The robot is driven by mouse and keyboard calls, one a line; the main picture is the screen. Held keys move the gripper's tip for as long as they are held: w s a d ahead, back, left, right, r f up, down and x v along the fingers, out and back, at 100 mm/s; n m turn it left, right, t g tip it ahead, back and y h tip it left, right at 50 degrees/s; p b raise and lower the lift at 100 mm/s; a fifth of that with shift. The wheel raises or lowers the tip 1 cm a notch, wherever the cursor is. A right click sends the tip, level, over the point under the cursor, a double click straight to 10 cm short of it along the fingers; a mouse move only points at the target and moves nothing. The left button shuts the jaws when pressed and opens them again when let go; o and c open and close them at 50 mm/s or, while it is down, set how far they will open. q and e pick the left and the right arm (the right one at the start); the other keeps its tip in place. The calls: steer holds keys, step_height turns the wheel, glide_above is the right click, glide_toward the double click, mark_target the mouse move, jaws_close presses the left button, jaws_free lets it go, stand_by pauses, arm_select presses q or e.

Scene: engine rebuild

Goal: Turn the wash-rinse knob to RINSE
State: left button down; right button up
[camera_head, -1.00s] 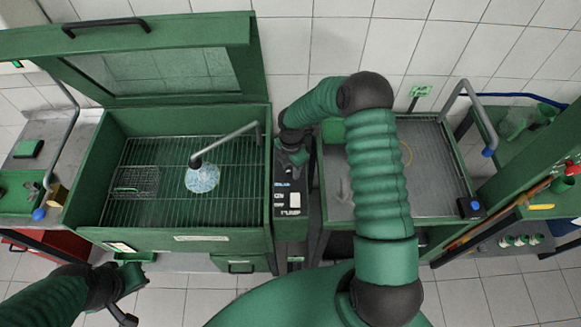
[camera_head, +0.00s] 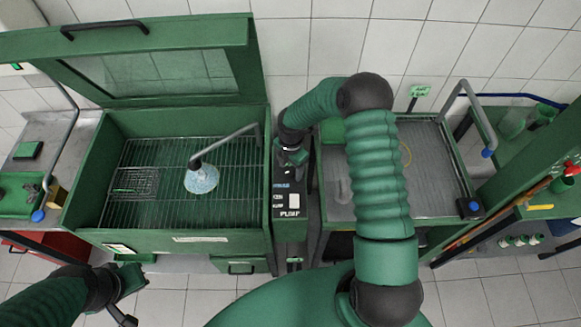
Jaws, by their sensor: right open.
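A narrow control panel (camera_head: 289,206) stands between the green wash cabinet and the right-hand tray. It carries white lettering; PUMP is readable, and the labels above it are too small or partly covered. My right gripper (camera_head: 291,166) is over the upper part of this panel, pointing down, open. The wash-rinse knob itself is not distinguishable; the gripper covers that part of the panel. Contact with the panel cannot be told. My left gripper (camera_head: 134,297) is at the lower left, in front of the cabinet and away from the panel; its jaw state is unclear.
The green wash cabinet (camera_head: 170,240) has its windowed lid (camera_head: 150,72) raised. Inside are a wire rack, a small basket (camera_head: 133,182) and a spout with a pale spray (camera_head: 202,178). A grey tray (camera_head: 433,195) with a spout (camera_head: 476,115) lies to the right.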

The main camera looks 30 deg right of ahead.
mark_target(291, 170)
step_height(291, 170, up, 17)
steer(key=b, duration=0.3)
steer(key=shift+f, duration=0.15)
steer(key=s+a+f+m+t+b, duration=0.1)
steer(key=s+a+f+m+b, duration=0.3)
steer(key=s+m, duration=0.4)
steer(key=s+a+f+m+t+b, duration=0.1)
steer(key=s+a+f+m+b, duration=0.3)
steer(key=s+a+m, duration=0.3)
steer(key=s+f+m, duration=0.1)
steer(key=m, duration=0.4)
steer(key=shift+s+a+f+t, duration=0.2)
steer(key=shift+a+f+t, duration=0.05)
steer(key=shift+t, duration=0.05)
